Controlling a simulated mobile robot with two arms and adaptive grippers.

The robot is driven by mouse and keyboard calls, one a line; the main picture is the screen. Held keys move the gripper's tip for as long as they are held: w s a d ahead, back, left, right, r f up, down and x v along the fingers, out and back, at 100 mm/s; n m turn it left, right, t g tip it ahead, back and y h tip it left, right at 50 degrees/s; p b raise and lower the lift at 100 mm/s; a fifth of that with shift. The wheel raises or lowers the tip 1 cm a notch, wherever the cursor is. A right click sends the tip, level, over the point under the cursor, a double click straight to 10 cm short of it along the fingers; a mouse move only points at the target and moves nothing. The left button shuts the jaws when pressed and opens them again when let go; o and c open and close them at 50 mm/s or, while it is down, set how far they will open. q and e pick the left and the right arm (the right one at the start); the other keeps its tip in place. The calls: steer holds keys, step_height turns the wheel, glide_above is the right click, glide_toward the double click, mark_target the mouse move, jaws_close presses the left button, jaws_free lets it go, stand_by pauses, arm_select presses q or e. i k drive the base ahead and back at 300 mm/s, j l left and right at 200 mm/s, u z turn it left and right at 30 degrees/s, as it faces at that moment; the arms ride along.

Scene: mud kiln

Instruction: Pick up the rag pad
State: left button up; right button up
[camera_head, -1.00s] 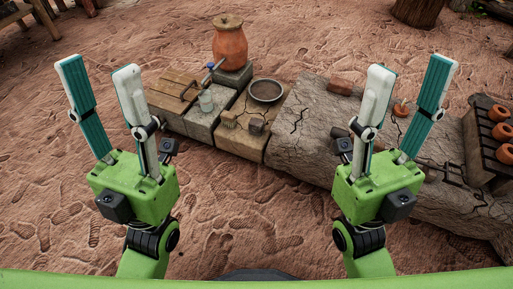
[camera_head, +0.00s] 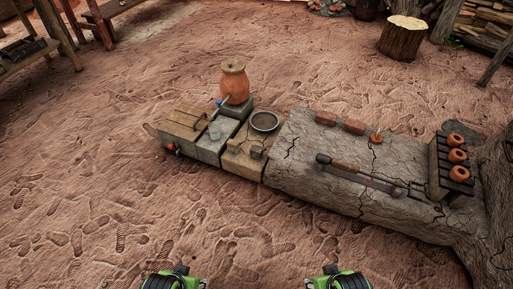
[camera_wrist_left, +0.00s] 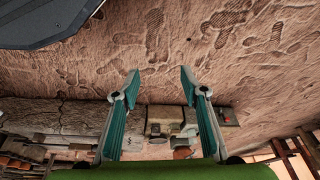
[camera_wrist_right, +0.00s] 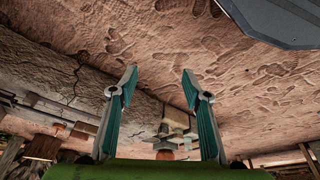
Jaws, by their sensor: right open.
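A small grey-brown block-like item (camera_head: 257,152), perhaps the rag pad, sits on the front of a tan block (camera_head: 243,166) in the head view. It is too small to be sure. In the left wrist view my left gripper (camera_wrist_left: 159,84) is open and empty. In the right wrist view my right gripper (camera_wrist_right: 158,78) is open and empty. Both are well apart from the blocks. In the head view only my wrists show at the bottom edge; the fingers are out of frame.
Open dirt ground lies in front.

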mark_target(255, 152)
steer(key=i+u, duration=0.2)
steer(key=i, duration=0.85)
